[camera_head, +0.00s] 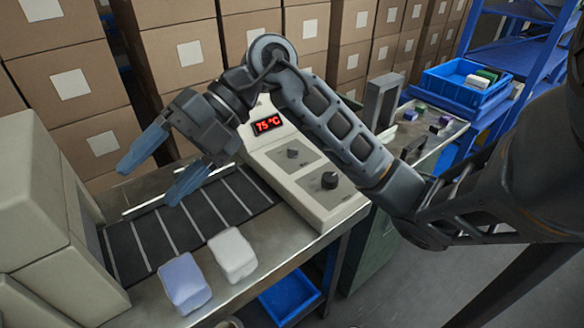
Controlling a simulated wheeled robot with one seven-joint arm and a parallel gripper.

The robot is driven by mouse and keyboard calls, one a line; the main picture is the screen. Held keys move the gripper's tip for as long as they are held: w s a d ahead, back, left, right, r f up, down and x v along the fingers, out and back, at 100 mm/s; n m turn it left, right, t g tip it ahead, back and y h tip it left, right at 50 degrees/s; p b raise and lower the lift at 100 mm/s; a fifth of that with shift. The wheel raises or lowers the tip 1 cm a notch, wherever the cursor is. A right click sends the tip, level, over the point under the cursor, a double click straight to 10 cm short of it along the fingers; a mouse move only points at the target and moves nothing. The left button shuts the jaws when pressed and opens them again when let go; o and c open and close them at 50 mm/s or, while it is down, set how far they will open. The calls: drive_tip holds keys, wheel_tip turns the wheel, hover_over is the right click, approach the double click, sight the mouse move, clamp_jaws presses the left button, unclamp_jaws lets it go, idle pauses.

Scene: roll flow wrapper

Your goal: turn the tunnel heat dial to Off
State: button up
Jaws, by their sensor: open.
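A pale control box (300,170) stands on the metal bench, with a red display (267,124) reading 75 °C. Two dark dials sit on its sloped face: a smaller one (292,153) and a larger one (329,180) nearer the front. Their labels are too small to read, so I cannot tell which is the tunnel heat dial or where either points. My gripper (166,172) is open and empty, with blue fingers spread above the dark slatted conveyor, left of the control box and apart from both dials. My arm passes over the box's right edge and hides part of it.
A lilac block (185,283) and a white block (232,254) lie on the bench front. A large pale housing (45,205) stands at the left. Stacked cartons (180,50) fill the back. A blue crate (466,88) is at the right.

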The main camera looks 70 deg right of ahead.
drive_tip(key=s+d+f+m+g+h, duration=0.1)
drive_tip(key=s+d+f+h, duration=0.15)
drive_tip(key=d, duration=0.35)
drive_tip(key=s+d+f+m+g+h, duration=0.1)
drive_tip(key=s+d+f+m+h, duration=0.1)
drive_tip(key=d+f+h, duration=0.3)
drive_tip(key=m+g+h, duration=0.4)
hover_over(331, 177)
drive_tip(key=f, duration=0.3)
drive_tip(key=shift+w+a+f+y+p, duration=0.1)
drive_tip(key=shift+w+a+y+p, duration=0.1)
drive_tip(key=shift+y+p, duration=0.1)
drive_tip(key=shift+s+d+f, duration=0.2)
drive_tip(key=shift+f, duration=0.05)
drive_tip(key=shift+f+p, duration=0.3)
drive_tip(key=shift+f, duration=3.3)
drive_tip(key=shift+c, duration=0.3)
drive_tip(key=c, duration=1)
drive_tip(key=shift+f+b, duration=0.1)
drive_tip(key=shift+b, duration=0.3)
